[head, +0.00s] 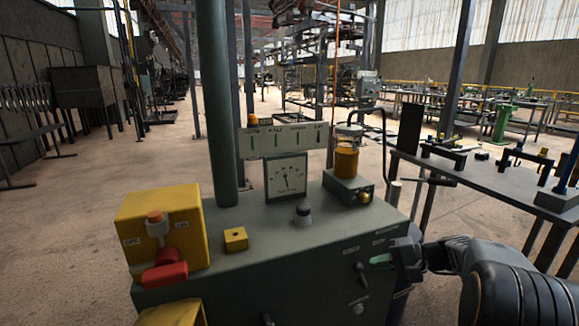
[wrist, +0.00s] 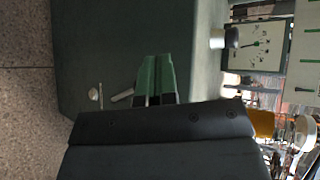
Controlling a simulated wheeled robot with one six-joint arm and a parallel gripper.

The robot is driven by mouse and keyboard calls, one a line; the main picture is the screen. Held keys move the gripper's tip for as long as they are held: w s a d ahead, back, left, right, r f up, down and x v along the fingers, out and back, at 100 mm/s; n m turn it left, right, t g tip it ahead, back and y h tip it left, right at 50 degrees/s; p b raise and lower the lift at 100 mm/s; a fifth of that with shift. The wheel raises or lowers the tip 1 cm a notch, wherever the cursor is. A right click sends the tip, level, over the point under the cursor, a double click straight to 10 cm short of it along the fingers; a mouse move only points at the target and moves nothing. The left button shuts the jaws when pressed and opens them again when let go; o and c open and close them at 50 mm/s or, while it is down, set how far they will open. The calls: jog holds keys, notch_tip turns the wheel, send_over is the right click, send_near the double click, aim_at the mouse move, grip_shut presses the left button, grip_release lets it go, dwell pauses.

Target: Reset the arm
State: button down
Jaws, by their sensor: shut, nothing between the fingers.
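My arm (head: 500,285) reaches in from the lower right in the head view. My gripper (head: 376,260) is at the right side of the grey-green machine console (head: 290,225), close to its front panel. In the wrist view my gripper (wrist: 155,80) shows two green fingers side by side, shut with nothing between them. A small lever (wrist: 122,96) and a round knob (wrist: 93,95) on the panel show just left of the fingers. I cannot tell whether the fingertips touch the panel.
The console carries a yellow box (head: 185,220) with a red handle (head: 165,276), a dial gauge (head: 287,177), a dark knob (head: 303,213) and an amber-filled jar (head: 346,160). A workbench (head: 490,180) stands at right. Open floor (head: 70,240) lies at left.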

jog(key=s+a+r+n+h+p, duration=0.3)
jog(key=s+r+h+p, duration=0.3)
jog(key=s+r+p, duration=0.3)
jog(key=s+a+r+n+h+p, duration=0.4)
jog(key=s+r+h+p, duration=0.2)
jog(key=s+r+p, duration=0.3)
notch_tip(320, 180, up, 2)
jog(key=shift+s+r+g+p, duration=0.2)
jog(key=shift+s+g+p, duration=0.2)
jog(key=shift+p, duration=0.75)
